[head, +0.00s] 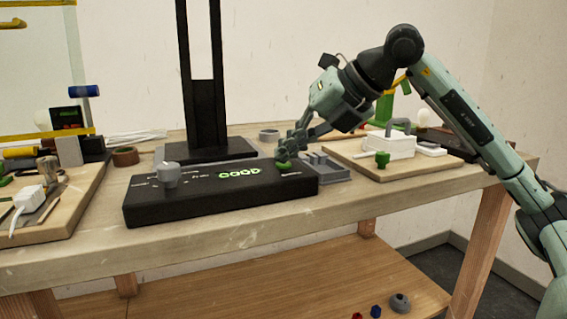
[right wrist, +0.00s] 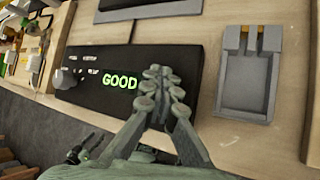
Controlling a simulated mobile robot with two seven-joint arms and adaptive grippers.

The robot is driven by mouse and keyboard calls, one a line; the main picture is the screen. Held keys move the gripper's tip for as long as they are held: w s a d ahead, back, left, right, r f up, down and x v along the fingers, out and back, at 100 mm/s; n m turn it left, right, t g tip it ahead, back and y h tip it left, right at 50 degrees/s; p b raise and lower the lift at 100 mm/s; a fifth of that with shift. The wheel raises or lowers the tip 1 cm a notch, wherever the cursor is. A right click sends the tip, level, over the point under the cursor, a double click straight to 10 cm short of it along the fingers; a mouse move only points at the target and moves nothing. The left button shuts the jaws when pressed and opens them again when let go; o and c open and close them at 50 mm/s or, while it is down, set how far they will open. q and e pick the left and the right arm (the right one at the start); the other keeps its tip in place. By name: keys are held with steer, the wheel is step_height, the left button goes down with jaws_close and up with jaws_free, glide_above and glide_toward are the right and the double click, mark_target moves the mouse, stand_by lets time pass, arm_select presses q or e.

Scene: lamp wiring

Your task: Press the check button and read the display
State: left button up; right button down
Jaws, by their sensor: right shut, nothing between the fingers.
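The black test box (head: 205,212) lies on the workbench, and its display (head: 240,172) shows "GOOD" in lit green letters. The same word on the display reads clearly in the right wrist view (right wrist: 120,81). A green button (head: 284,165) sits at the box's right end. My right gripper (head: 286,153) is shut and empty, with its fingertips right at the button; I cannot tell whether they touch it. In the right wrist view the fingers (right wrist: 160,88) hide the button. My left gripper is in neither view.
A grey knob (head: 169,174) stands on the box's left end. A grey fixture (right wrist: 247,100) lies just right of the box. Wooden boards with parts lie at left (head: 75,205) and right (head: 405,174). A black stand (head: 205,110) rises behind the box.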

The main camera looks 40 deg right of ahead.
mark_target(288, 164)
steer(key=shift+r, duration=0.1)
steer(key=shift+r+p, duration=0.7)
steer(key=shift+p, duration=0.1)
step_height(288, 164, up, 5)
steer(key=p, duration=0.5)
steer(key=shift+r, duration=0.1)
stand_by(0.7)
